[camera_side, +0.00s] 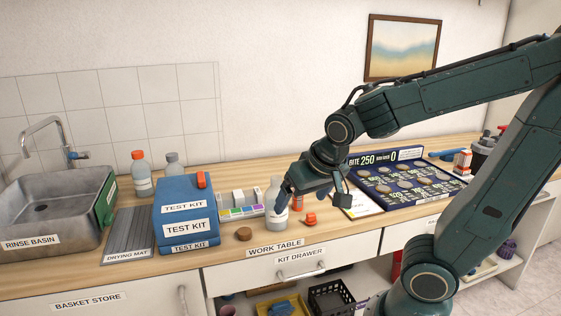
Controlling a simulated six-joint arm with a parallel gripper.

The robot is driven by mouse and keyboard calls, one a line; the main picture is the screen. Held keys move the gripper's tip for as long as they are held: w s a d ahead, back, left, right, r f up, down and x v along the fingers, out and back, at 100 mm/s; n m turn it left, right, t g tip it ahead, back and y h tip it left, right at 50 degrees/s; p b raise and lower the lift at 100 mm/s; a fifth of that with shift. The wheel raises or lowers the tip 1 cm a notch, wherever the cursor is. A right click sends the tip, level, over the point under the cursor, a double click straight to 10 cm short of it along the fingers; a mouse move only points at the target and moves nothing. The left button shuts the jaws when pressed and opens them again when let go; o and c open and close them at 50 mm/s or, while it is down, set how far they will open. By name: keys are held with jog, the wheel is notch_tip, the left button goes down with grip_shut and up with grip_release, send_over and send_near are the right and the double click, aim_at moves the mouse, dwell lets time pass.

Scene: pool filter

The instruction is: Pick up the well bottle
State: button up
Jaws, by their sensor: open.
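A translucent grey-white bottle with a pale label (273,213) stands upright on the work table, right of the test kit. I take it to be the well bottle, but its label is too small to read. My gripper (312,201) is open just right of the bottle, with one finger close beside it. I cannot tell whether that finger touches it. Two other bottles stand behind the test kit: one with an orange cap (143,178) and a grey one (174,165).
The blue test kit case (184,221) stands left of the bottle, with a round brown cap (243,234) between. An orange piece (310,219) lies below my gripper. A dark game board (405,185) lies right. The rinse basin (45,215) and drying mat (128,236) are left.

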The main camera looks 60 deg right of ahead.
jog(key=w+d+f+m+t+h, duration=0.2)
jog(key=w+d+f+m+h, duration=0.3)
jog(key=w+d+f+h, duration=0.3)
jog(key=shift+w+d+f+h, duration=0.3)
jog(key=shift+w+d+f, duration=1.65)
jog(key=shift+f, duration=0.25)
jog(key=shift+x, duration=1.25)
jog(key=shift+w, duration=0.1)
jog(key=shift+x, duration=2.45)
